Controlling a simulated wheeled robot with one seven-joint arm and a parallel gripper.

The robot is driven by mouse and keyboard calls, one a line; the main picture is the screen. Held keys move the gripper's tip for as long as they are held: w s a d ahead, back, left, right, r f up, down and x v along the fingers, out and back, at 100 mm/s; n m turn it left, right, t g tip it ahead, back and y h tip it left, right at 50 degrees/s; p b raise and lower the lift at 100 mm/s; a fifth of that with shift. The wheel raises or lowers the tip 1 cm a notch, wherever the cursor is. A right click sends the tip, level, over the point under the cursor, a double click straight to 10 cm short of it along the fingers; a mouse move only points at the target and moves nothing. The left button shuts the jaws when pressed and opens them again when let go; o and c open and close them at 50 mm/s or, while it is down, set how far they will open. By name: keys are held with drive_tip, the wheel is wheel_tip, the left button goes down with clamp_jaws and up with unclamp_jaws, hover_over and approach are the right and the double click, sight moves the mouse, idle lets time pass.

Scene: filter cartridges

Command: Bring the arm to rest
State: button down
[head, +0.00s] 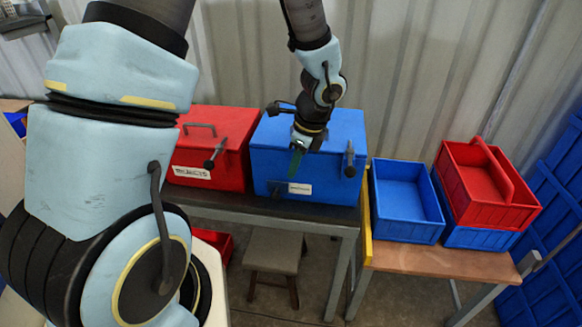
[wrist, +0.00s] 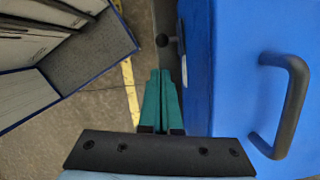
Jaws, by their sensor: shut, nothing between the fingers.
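My gripper (wrist: 160,85) shows in the wrist view with its two green fingers together and nothing between them. In the head view my gripper (head: 296,160) hangs in front of the blue box (head: 340,140), pointing down. The blue box fills the right side of the wrist view, with its dark handle (wrist: 290,105) at the far right. Whether the fingers touch the box cannot be told.
A red box (head: 235,150) with a "REJECTS" label stands left of the blue box on a dark table (head: 335,217). A wooden table (head: 440,258) at right bears an open blue bin (head: 407,225) and a red carrier (head: 500,212). A stool (head: 273,250) stands below.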

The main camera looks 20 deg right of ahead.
idle(0.3)
drive_tip(key=a+r+n+h+b, duration=0.1)
drive_tip(key=a+r+n, duration=0.3)
drive_tip(key=a+n, duration=0.7)
drive_tip(key=s+a+r+n+h+b, duration=0.1)
drive_tip(key=a+r+n, duration=0.3)
drive_tip(key=a+n, duration=0.7)
drive_tip(key=shift+s+a+r+n, duration=0.15)
drive_tip(key=shift+s+r+n, duration=0.2)
drive_tip(key=shift+n, duration=0.65)
drive_tip(key=shift+w, duration=0.1)
